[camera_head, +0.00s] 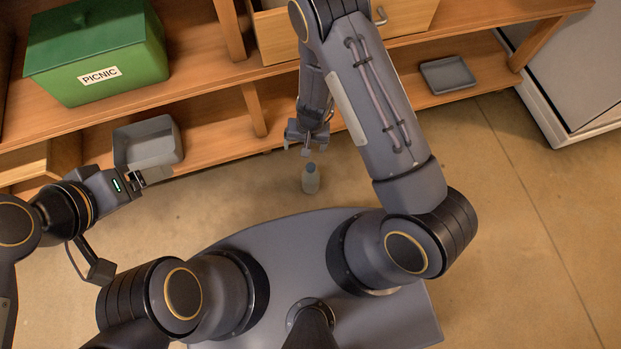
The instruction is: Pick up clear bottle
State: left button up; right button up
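My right gripper (306,150) points down just above and behind the bottle in the picture. Its fingers look parted and hold nothing that I can see; whether they touch the bottle's top I cannot tell. My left gripper (150,178) is at the left, beside a grey bin and far from the bottle. Its fingers are small and partly dark in the view, so their opening is unclear.
A wooden shelf (215,140) spans the back. It holds a green picnic box (95,50), an open grey bin (147,143) and a shallow grey tray (447,75). A white cabinet (540,100) stands at the right. The floor (510,230) at the right is clear.

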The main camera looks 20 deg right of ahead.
aim_at(310, 166)
jog(key=shift+n+h, duration=0.3)
jog(key=shift+h, duration=0.4)
jog(key=f+b, duration=0.1)
jog(key=f, duration=0.2)
jog(key=s+f, duration=0.1)
jog(key=f, duration=0.3)
jog(key=s+d+f+b, duration=0.1)
jog(key=f, duration=0.2)
jog(key=shift+f+b, duration=0.35)
jog(key=shift+f, duration=0.05)
notch_tip(310, 166, down, 6)
jog(key=b, duration=0.3)
jog(key=shift+w+d+f+b, duration=0.1)
jog(key=shift+d+f+b, duration=0.05)
jog(key=shift+f+b, duration=0.15)
pick_arm(q)
notch_tip(310, 166, down, 8)
pick_arm(e)
jog(key=shift+r, duration=0.1)
grip_shut()
jog(key=shift+r, duration=0.1)
